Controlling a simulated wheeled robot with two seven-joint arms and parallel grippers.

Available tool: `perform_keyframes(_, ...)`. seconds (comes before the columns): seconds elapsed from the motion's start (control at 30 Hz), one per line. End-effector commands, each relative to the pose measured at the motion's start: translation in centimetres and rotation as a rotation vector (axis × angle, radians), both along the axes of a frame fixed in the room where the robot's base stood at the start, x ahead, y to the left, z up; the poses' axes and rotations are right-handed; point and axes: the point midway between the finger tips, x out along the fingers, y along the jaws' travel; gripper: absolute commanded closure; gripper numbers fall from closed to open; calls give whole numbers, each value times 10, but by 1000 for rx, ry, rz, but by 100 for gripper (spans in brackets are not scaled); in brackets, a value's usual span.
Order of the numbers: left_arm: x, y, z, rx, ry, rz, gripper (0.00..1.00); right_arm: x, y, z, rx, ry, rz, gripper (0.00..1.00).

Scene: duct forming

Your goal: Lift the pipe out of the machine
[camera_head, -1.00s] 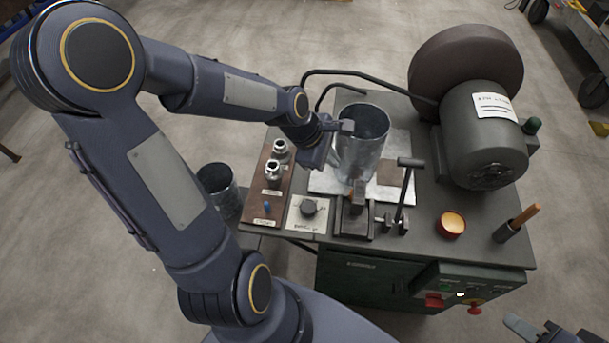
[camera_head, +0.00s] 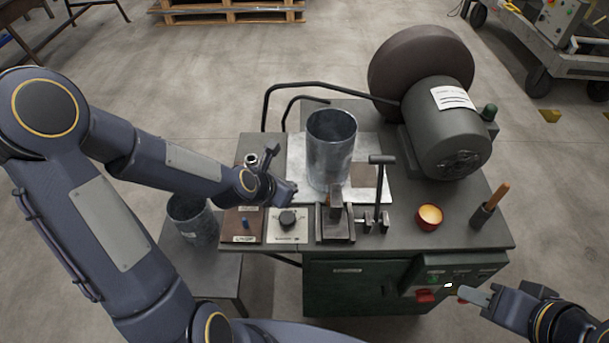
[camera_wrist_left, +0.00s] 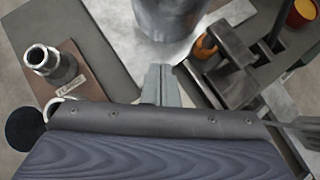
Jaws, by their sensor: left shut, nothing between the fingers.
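The pipe (camera_head: 331,150) is a grey metal cylinder with an open top. It stands upright on the light metal plate of the machine (camera_head: 400,235). Its lower part shows at the top of the left wrist view (camera_wrist_left: 172,18). My left gripper (camera_head: 289,190) is beside the pipe's lower left, apart from it. In the left wrist view its two fingers (camera_wrist_left: 160,84) are together, with nothing between them. My right gripper (camera_head: 478,296) is at the lower right, in front of the machine and away from the pipe. I cannot tell its opening.
A clamp with a lever (camera_head: 336,215) stands in front of the pipe. A motor (camera_head: 442,125) with a big dark wheel is at the right. A metal fitting (camera_wrist_left: 45,62) stands left of my left gripper. Another metal cylinder (camera_head: 192,222) stands on a low side table.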

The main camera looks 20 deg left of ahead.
Motion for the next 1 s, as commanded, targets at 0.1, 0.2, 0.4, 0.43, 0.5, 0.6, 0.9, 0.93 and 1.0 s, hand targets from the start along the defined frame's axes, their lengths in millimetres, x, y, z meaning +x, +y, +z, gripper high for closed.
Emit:
perform_keyframes(0.1, 16, -8, -18, -2, 4, -4, 100, 0, 0, 3, 0, 0, 0, 64)
perform_keyframes(0.2, 27, -13, -30, -1, 4, -4, 100, 0, 0, 5, 0, 0, 0, 64)
perform_keyframes(0.4, 54, -23, -25, 0, -1, -2, 100, 0, 0, 18, 0, 0, 0, 64)
perform_keyframes(0.43, 56, -23, -26, 1, 0, -2, 100, 0, 0, 19, 0, 0, 0, 64)
perform_keyframes(0.5, 60, -24, -26, 1, -1, 0, 100, 0, 0, 20, 0, 0, 0, 64)
perform_keyframes(0.6, 62, -25, -27, 1, -1, 0, 100, 0, 0, 20, 0, 0, 0, 64)
perform_keyframes(0.9, 63, -26, -28, 0, -1, 1, 100, 0, 0, 18, 0, 0, 0, 64)
perform_keyframes(0.93, 65, -26, -28, 2, -2, 1, 100, 0, 0, 17, 0, 0, 0, 64)
perform_keyframes(1.0, 72, -29, -30, 1, -3, 1, 100, 0, 0, 12, 0, 0, 0, 64)
